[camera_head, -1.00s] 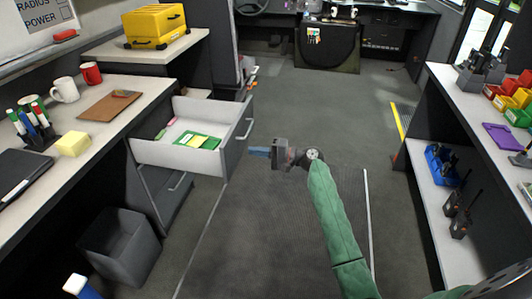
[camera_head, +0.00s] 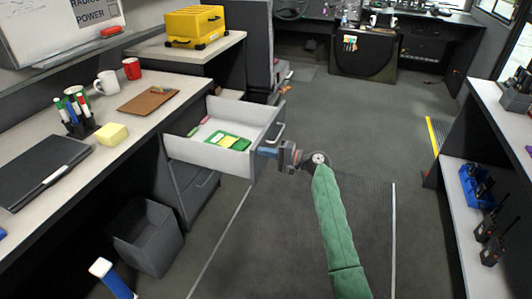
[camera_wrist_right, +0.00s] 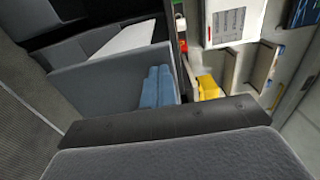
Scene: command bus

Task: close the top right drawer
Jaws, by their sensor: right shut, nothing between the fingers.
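The top drawer (camera_head: 212,156) under the left desk is pulled out, with its pale inside showing. Its grey front (camera_head: 264,143) and a bar handle (camera_head: 280,134) face right. The front also shows in the wrist view (camera_wrist_right: 95,90). The fingers (camera_wrist_right: 158,87) overlap the grey panel in the wrist view. They are at or very near the face; contact cannot be told. My left gripper is not in view.
Green and yellow items (camera_head: 228,142) lie inside the drawer. A lower drawer (camera_head: 197,190) is shut beneath it. A grey bin (camera_head: 147,237) stands on the floor at left. The floor right of the drawer is open up to the right-hand shelf (camera_head: 455,210).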

